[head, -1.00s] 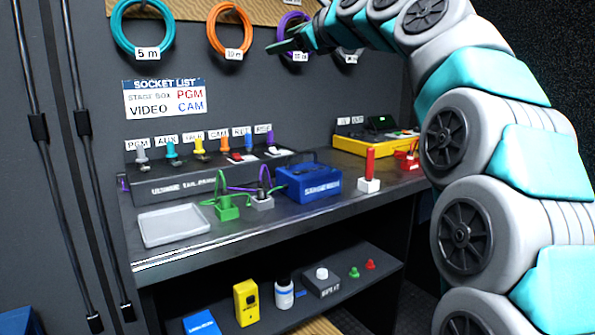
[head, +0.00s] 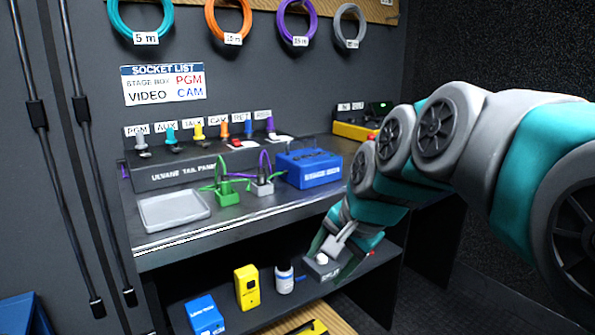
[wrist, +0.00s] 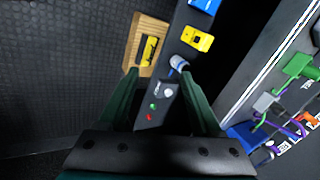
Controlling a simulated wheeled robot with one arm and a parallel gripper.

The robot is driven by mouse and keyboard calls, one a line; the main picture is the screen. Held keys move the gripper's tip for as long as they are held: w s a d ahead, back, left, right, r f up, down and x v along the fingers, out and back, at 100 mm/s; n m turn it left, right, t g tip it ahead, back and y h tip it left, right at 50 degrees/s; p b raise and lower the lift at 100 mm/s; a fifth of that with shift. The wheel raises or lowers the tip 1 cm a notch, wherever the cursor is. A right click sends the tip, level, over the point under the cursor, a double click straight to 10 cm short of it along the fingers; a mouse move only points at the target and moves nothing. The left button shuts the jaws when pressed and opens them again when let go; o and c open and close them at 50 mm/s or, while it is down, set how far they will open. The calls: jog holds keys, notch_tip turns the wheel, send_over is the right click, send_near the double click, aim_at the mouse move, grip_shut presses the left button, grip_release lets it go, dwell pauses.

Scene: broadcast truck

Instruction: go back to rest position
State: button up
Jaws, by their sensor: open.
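My gripper (head: 336,250) is open and empty. In the head view it hangs in front of the desk, at the lower shelf's right end, pointing down. It overlaps the small grey box with a white knob (head: 321,260); I cannot tell the gap between them. In the wrist view the two dark green fingers of my gripper (wrist: 165,92) stand wide apart. Between them, farther off, show the white knob (wrist: 169,90) and the red and green buttons on the shelf. My arm covers the right end of the desk.
The desk (head: 240,222) holds a grey tray (head: 175,211), green and grey plugs, a blue box (head: 308,168) and a socket panel (head: 180,176). The lower shelf holds a blue box (head: 204,315), a yellow device (head: 247,287) and a white bottle (head: 284,279). Cable coils hang above.

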jog(key=s+d+f+n+g+h, duration=0.1)
jog(key=s+d+f+n+g, duration=0.1)
jog(key=s+f, duration=0.4)
jog(key=s+d+f+n+g+h, duration=0.1)
jog(key=s+d+f+n+g, duration=0.1)
jog(key=s, duration=0.9)
jog(key=s+d+f+n+g+h, duration=0.1)
jog(key=s+d+f+n, duration=0.3)
jog(key=s+f, duration=0.5)
jog(key=shift+d+f+g, duration=0.35)
jog(key=shift+d+g, duration=0.25)
jog(key=shift+d, duration=0.2)
dwell(4.6)
